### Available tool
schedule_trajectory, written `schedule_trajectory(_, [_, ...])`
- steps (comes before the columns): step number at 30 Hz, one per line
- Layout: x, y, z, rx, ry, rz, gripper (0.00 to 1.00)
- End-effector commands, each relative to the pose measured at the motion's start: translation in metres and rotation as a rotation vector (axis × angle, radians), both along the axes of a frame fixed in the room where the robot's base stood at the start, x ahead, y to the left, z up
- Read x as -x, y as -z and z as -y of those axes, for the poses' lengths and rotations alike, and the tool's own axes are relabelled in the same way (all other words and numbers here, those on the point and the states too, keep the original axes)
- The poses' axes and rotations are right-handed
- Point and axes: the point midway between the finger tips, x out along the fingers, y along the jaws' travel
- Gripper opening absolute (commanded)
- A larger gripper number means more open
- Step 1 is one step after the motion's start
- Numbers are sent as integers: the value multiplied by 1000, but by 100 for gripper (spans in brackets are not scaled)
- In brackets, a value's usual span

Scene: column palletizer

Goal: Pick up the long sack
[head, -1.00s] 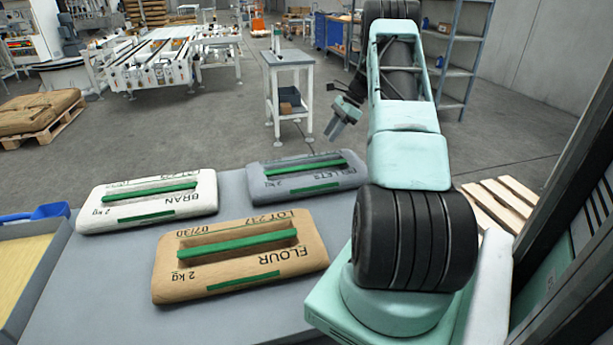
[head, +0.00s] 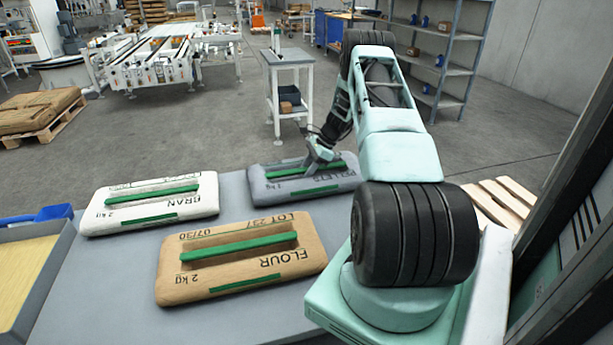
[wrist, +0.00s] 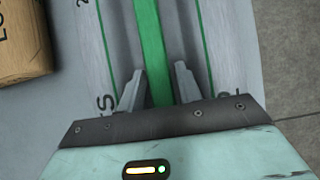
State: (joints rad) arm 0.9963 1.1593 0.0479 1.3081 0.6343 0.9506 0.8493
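Three sacks with green handle strips lie flat on a grey table. The grey sack (head: 262,188), lettered PELLETS, is at the back right. The white BRAN sack (head: 150,213) is at the left and the brown FLOUR sack (head: 230,272) is nearest; I cannot tell for sure which one is called long. My gripper (head: 316,166) is over the grey sack. In the wrist view my gripper (wrist: 158,84) is open, one finger on each side of the green handle (wrist: 148,35) of the grey sack. Whether the fingers touch the handle is unclear.
The grey table (head: 100,280) has bare room between the sacks. A grey tray (head: 45,290) with a yellowish inside and a blue object (head: 53,212) are at the left. A white stand (head: 287,62), shelves (head: 440,60) and pallets (head: 500,205) stand beyond.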

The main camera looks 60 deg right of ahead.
Motion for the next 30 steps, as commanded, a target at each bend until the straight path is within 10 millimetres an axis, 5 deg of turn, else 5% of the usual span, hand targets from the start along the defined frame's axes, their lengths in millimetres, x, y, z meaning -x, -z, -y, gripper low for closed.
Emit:
schedule_trajectory(9, [-3,6,-2,1,0,2,35])
schedule_trajectory(13, [-3,6,-2,1,0,2,0])
schedule_trajectory(30, [-2,5,-2,2,1,1,0])
